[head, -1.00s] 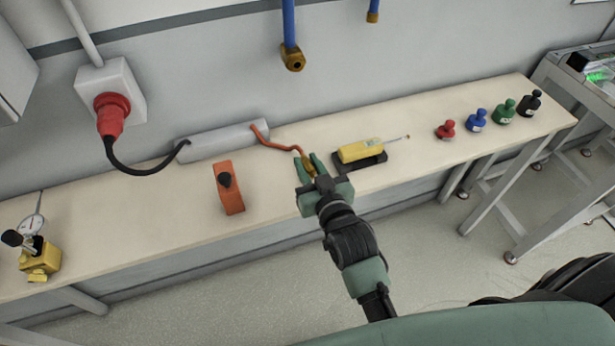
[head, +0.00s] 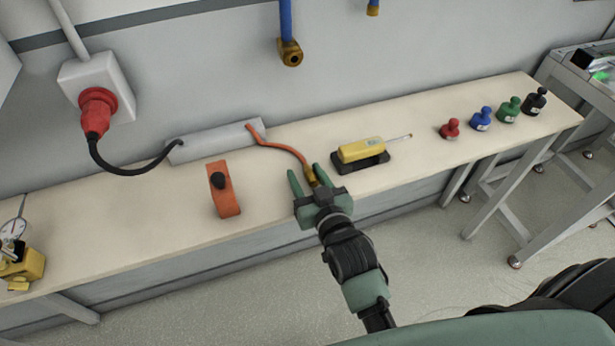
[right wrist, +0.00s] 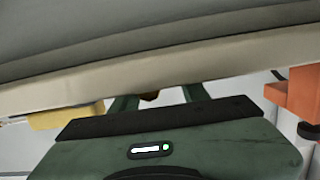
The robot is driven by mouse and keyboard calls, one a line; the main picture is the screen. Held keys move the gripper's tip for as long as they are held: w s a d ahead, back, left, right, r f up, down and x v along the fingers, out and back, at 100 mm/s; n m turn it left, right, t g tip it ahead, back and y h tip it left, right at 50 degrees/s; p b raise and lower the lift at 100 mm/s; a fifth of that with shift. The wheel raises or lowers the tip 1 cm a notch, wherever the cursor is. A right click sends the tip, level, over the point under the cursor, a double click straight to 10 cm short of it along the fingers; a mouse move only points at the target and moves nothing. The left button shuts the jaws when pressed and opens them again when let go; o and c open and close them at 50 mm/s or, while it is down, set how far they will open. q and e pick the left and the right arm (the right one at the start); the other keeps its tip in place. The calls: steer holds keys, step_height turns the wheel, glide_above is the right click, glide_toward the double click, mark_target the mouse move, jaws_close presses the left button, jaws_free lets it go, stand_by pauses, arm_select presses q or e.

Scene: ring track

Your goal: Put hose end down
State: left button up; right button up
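The orange hose (head: 285,148) runs from the grey box on the bench toward the front edge. Its brass end (head: 311,176) lies at or just above the bench top; the exact contact is unclear. My right gripper (head: 308,181) is open, its green fingers spread on either side of the hose end. The hose end is nearer the finger on the right in the head view. In the right wrist view, a bit of the brass end (right wrist: 149,96) shows between the fingers, mostly hidden. My left gripper is not in view.
The bench (head: 400,130) also carries an orange block (head: 226,200) to the left and a yellow tool (head: 360,149) on a black holder to the right. A grey box (head: 215,142) is behind. Several coloured weights (head: 481,118) stand farther right. A blue pipe (head: 287,22) hangs above.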

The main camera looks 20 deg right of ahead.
steer(key=shift+r, duration=0.25)
steer(key=s+r+p, duration=0.1)
steer(key=s+p, duration=0.4)
steer(key=s, duration=0.7)
steer(key=shift+d+r, duration=0.2)
steer(key=shift+r, duration=0.2)
steer(key=shift+f, duration=0.1)
